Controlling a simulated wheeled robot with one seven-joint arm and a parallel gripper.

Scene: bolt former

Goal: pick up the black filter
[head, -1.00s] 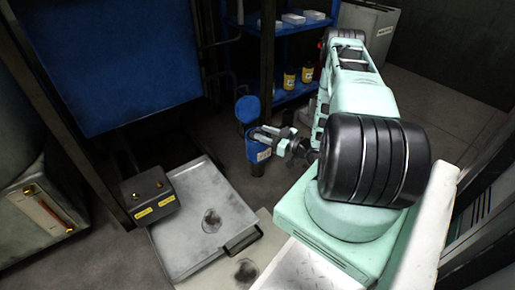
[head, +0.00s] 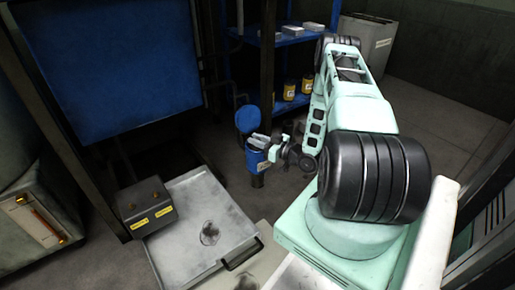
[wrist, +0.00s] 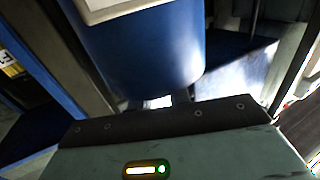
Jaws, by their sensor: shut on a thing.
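A blue canister (head: 257,162) with a pale label and a dark lower end stands beyond the steel tray. A round blue lid-like disc (head: 247,119) is just above and behind it. My gripper (head: 261,141) is at the canister's upper end, coming in from the right. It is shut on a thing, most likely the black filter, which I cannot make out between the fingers. In the wrist view, a large blue curved body (wrist: 140,50) with a pale patch fills the top middle, close in front of my gripper (wrist: 160,101), and hides much of the grip.
A steel tray (head: 185,250) and a dark box (head: 147,205) with yellow labels are at lower left. A blue panel (head: 110,60) fills the upper left. A blue shelf (head: 262,39) with yellow containers stands behind. The floor at right is open.

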